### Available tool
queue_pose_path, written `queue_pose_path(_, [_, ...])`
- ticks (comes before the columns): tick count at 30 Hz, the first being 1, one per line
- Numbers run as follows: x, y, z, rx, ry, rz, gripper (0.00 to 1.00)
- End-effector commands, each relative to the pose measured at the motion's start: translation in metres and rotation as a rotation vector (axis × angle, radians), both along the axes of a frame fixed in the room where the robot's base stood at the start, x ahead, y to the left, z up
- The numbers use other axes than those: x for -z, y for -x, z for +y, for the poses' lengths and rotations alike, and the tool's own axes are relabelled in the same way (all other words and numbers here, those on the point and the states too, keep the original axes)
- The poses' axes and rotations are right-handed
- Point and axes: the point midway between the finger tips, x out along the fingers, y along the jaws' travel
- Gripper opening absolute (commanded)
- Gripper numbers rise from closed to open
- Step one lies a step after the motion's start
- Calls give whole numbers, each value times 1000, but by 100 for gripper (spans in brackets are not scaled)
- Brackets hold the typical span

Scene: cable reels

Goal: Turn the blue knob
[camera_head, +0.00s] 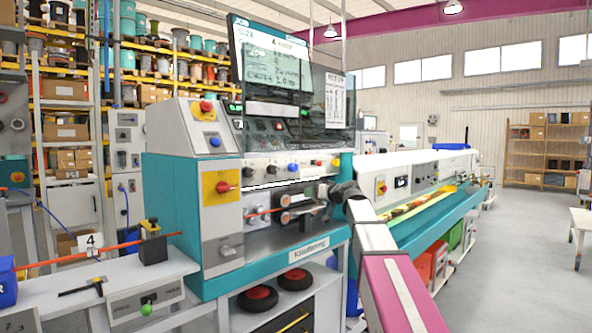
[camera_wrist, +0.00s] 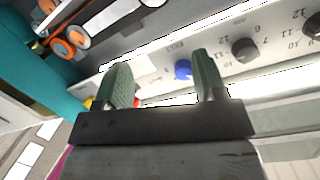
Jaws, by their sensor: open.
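The blue knob (camera_wrist: 183,69) is on a pale panel in the wrist view, with printed marks around it. In the head view it is a small blue dot (camera_head: 293,166) on the panel below the screen, in a row with other knobs. My gripper (camera_wrist: 163,62) is open and empty, its two green-grey fingers apart. The knob appears between the fingers in the wrist view, nearer the right one. The gripper seems apart from the knob, but the exact gap cannot be told. In the head view my arm reaches the machine's front below the panel; the fingers are hard to make out there.
Grey knobs (camera_wrist: 244,50) with numbered scales sit to the right of the blue knob. Orange-rimmed rollers (camera_wrist: 62,47) are at the upper left. The large screen (camera_head: 290,85) stands above the panel. A control box with a red emergency button (camera_head: 206,106) stands left of it.

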Motion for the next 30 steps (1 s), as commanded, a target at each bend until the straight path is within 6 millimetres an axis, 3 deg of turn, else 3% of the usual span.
queue_pose_path(1, [-28,-6,0,-3,-20,-45,64])
queue_pose_path(3, [-55,-9,1,-5,-42,-92,64])
queue_pose_path(6, [-80,-10,1,-7,-64,-137,64])
queue_pose_path(9, [-93,-10,1,-7,-76,-159,64])
queue_pose_path(17, [-95,-21,11,-8,-78,-163,64])
queue_pose_path(30, [-95,-75,60,-8,-78,-161,64])
